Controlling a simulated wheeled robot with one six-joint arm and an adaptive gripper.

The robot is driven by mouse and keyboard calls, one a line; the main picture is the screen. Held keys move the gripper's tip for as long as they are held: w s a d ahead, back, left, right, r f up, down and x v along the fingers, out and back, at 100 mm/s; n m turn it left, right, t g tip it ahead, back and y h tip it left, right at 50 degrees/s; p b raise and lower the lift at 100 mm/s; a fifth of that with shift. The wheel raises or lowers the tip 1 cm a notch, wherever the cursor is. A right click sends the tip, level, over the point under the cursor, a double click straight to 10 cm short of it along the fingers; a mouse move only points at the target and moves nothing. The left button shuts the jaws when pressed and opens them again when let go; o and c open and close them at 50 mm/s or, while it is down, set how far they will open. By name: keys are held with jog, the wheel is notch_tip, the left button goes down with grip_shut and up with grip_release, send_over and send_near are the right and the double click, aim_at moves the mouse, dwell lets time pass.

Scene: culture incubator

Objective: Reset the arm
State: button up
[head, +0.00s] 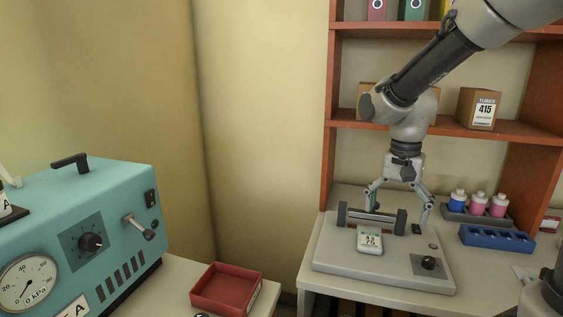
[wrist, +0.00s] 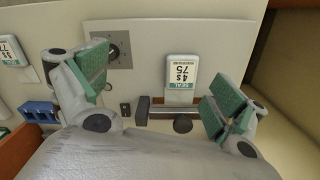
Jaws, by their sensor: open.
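My gripper (head: 400,207) hangs from the arm over the pale bench device (head: 335,262) on the right-hand table. Its two green-padded fingers are spread wide and hold nothing. The label also shows in the head view (head: 369,242), in front of the dark-ended bar (head: 372,218). I cannot tell whether a fingertip touches the device.
A teal machine (head: 110,190) with a pressure gauge stands at left, near a red tray (head: 228,288). A bottle rack (head: 478,214) and a blue rack (head: 497,240) sit right of the device. An orange shelf (head: 460,127) with a cardboard box (head: 479,108) rises behind my arm.

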jog(key=s+d+r+n+t, duration=0.2)
jog(key=s+d+r+n, duration=0.1)
jog(key=s, duration=0.5)
jog(key=s+d+r+n+t, duration=0.2)
jog(key=s+d+r+n, duration=0.2)
jog(key=s+d+r, duration=0.1)
jog(key=s+d, duration=0.1)
jog(key=s, duration=0.1)
jog(key=shift+s+d+t, duration=0.25)
jog(key=shift+s+t, duration=0.15)
